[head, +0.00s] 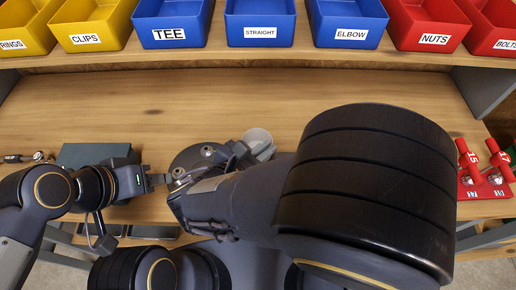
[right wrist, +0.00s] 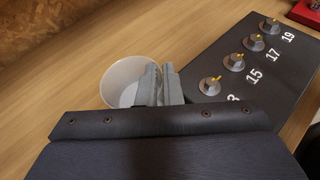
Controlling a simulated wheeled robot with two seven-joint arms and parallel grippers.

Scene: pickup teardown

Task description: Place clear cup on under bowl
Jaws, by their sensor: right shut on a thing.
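A clear, whitish cup (right wrist: 122,82) sits at the fingers of my right gripper (right wrist: 158,86) in the right wrist view, and the fingers are shut on its near right rim. In the head view the cup (head: 258,138) shows only in part, behind my right arm, which hides the right fingertips. I cannot make out a bowl in either view. My left gripper (head: 157,181) is over the front of the wooden bench at the left, apart from the cup. Whether its jaws are open does not show clearly.
A dark panel (right wrist: 262,72) with several numbered metal fittings lies right of the cup. Yellow, blue (head: 261,20) and red labelled bins line the back shelf. A red holder (head: 487,183) stands at the right. The bench middle (head: 180,105) behind the cup is clear.

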